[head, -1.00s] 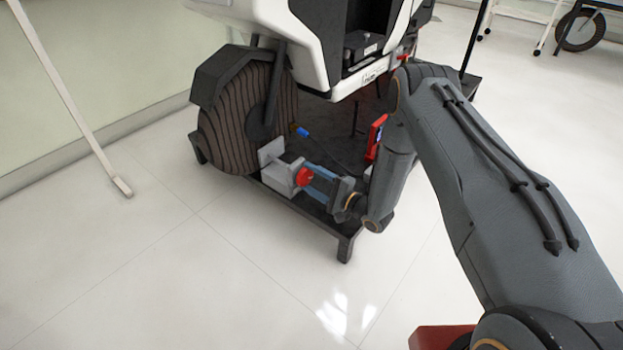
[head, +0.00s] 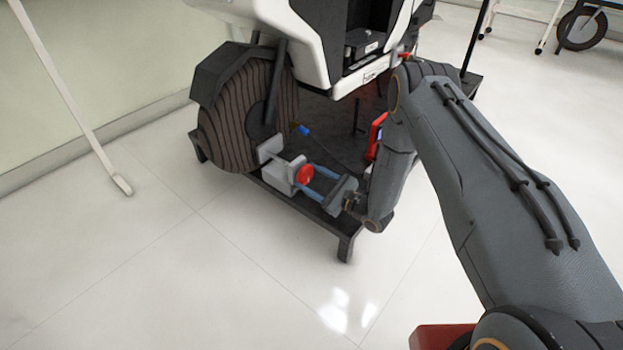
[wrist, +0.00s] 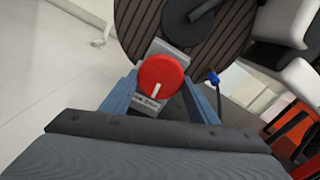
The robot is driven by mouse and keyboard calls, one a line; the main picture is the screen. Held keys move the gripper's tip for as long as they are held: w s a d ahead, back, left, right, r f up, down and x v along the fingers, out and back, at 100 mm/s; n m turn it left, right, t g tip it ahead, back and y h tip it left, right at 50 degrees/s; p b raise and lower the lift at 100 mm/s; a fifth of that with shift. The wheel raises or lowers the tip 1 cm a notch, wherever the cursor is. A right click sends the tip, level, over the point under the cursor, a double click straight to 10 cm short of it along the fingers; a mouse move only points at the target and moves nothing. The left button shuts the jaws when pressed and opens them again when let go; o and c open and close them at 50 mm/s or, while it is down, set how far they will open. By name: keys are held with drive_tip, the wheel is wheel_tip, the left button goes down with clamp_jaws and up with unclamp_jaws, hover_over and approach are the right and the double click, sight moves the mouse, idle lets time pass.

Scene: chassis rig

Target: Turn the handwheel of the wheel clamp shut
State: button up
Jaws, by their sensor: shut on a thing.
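The wheel clamp (head: 278,172) is a light grey block low on the dark stand, beside the ribbed wheel. Its red round handwheel (head: 304,174) faces my arm. In the wrist view the handwheel (wrist: 160,76) carries a white line that points down and slightly left. My gripper (head: 307,174) has one blue finger on each side of the handwheel and is shut on it. In the wrist view the fingers of my gripper (wrist: 161,82) flank its rim. The clamp's jaws are mostly hidden behind the handwheel in that view.
The ribbed wheel (head: 220,125) stands left of the clamp under a white body (head: 300,40). A blue-tipped part (head: 302,131) lies behind the clamp, and a red box (head: 376,135) stands near my forearm. The floor in front is clear.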

drive_tip(key=shift+s+a+f+m, duration=0.1)
drive_tip(key=shift+s+a+m, duration=0.15)
drive_tip(key=shift+m, duration=0.35)
drive_tip(key=o, duration=1)
drive_tip(key=shift+o, duration=0.2)
drive_tip(key=shift+w+d, duration=0.1)
drive_tip(key=shift+d, duration=0.05)
drive_tip(key=p+v, duration=0.2)
drive_tip(key=v, duration=0.6)
